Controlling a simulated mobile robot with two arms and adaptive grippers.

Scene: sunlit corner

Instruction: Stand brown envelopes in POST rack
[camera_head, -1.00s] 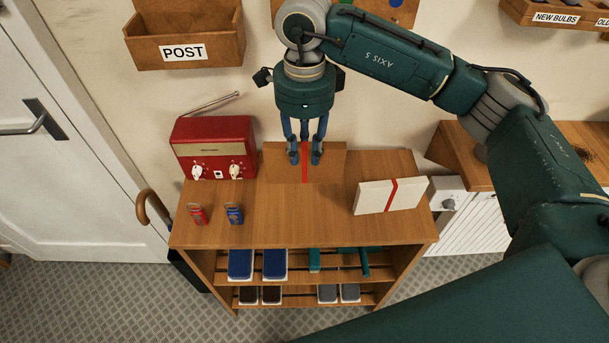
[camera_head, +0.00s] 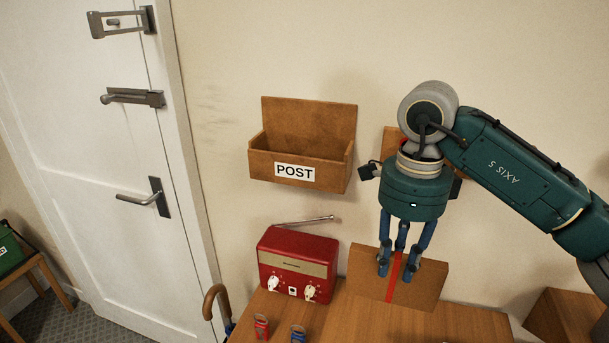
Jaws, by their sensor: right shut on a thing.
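A brown envelope (camera_head: 428,286) with a red stripe is held upright, right of the red radio. My right gripper (camera_head: 396,268) is above it, fingers pointing down, shut on its upper part at the stripe. I cannot tell whether its lower edge touches the wooden tabletop. The brown wooden POST rack (camera_head: 259,164) is on the wall, up and to the left of the gripper. Its top is open, its front has a white POST label, and the visible inside looks empty. My left gripper is not in view.
The red radio (camera_head: 318,250), its antenna raised, stands on the cabinet top (camera_head: 360,322) below the rack. A red can (camera_head: 261,327) and a blue can (camera_head: 298,334) are at the front. A white door (camera_head: 95,190) is at left. The wall between rack and gripper is clear.

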